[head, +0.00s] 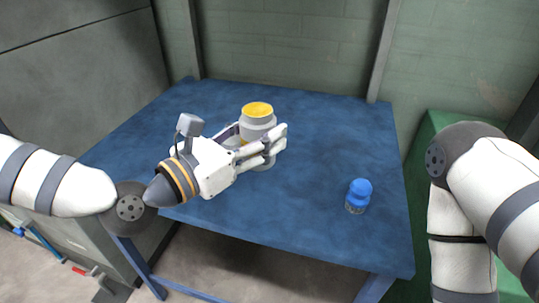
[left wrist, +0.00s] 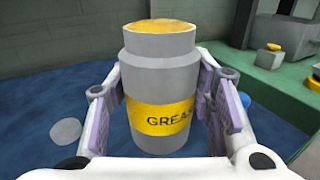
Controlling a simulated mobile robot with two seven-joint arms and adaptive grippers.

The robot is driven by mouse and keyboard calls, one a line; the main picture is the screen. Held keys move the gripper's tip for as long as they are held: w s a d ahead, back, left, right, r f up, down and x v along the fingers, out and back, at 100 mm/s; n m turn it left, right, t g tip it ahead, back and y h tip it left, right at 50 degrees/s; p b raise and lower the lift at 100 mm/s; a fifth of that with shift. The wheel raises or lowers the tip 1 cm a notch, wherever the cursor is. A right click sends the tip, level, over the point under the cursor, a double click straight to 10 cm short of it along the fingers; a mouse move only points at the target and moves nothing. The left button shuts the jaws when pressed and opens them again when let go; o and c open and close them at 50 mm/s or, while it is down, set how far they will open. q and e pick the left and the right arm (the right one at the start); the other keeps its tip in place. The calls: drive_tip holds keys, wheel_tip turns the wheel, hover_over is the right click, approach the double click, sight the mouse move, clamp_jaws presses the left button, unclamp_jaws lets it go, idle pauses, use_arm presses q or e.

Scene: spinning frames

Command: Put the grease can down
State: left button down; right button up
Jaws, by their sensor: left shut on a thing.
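The grease can (head: 257,118) is a grey can with a yellow top, in the middle of the blue table in the head view. In the left wrist view the grease can (left wrist: 160,75) stands upright, with a yellow band lettered "GREA". My left gripper (head: 268,146) is shut on it, with one finger on each side (left wrist: 161,105). Whether the can's base touches the table I cannot tell, as the fingers and palm hide part of it. My right gripper is out of view; only my right arm shows at the right edge.
A blue table (head: 310,225) lies under the can, with free room around it. A small blue-capped jar (head: 358,196) stands near the table's right front. A green block (head: 425,150) stands right of the table. Walls rise behind and at left.

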use_arm(q)
drive_tip(key=w+f, duration=0.4)
drive_tip(key=w+d+f+b, duration=0.1)
drive_tip(key=w+f, duration=0.1)
drive_tip(key=w, duration=0.1)
drive_tip(key=shift+f, duration=0.4)
wheel_tip(320, 180, down, 3)
drive_tip(key=shift+w+f, duration=0.1)
drive_tip(key=shift+f, duration=0.05)
drive_tip(key=shift+f+b, duration=0.2)
drive_tip(key=shift+b, duration=0.15)
drive_tip(key=c, duration=0.8)
unclamp_jaws()
drive_tip(key=shift+o, duration=0.2)
drive_tip(key=shift+r, duration=0.1)
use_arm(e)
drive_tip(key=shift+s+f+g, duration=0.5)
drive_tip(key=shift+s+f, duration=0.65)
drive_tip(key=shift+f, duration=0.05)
